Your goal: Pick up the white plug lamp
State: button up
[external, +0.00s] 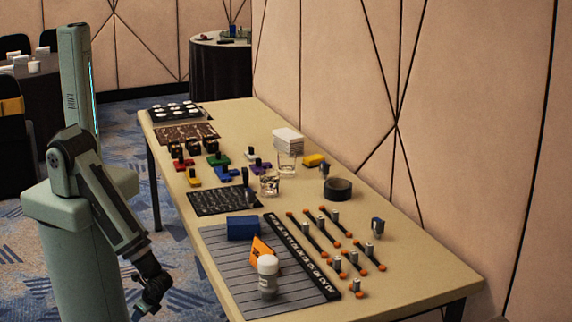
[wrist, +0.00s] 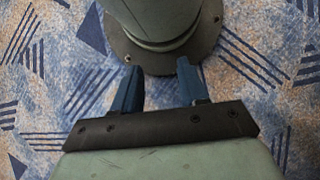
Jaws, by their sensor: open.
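The white plug lamp appears to be the upright piece with a rounded white top and greyer lower body (external: 267,268). It stands near the front of the grey striped mat (external: 222,262), at the table's near end. My gripper (external: 147,303) hangs low beside my base, left of the table and well apart from the lamp. In the wrist view my gripper (wrist: 160,85) has its two blue fingers apart with nothing between them. The wrist view shows only carpet and part of my own body, not the lamp.
An orange wedge (external: 263,252) and a blue block (external: 242,228) stand close behind the lamp. A long black strip (external: 300,256) lies right of it, then several orange-ended rods (external: 325,238). Glasses, coloured pieces and a black tape roll (external: 338,188) stand farther back.

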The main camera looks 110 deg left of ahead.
jog(key=shift+o, duration=0.2)
jog(key=o, duration=0.8)
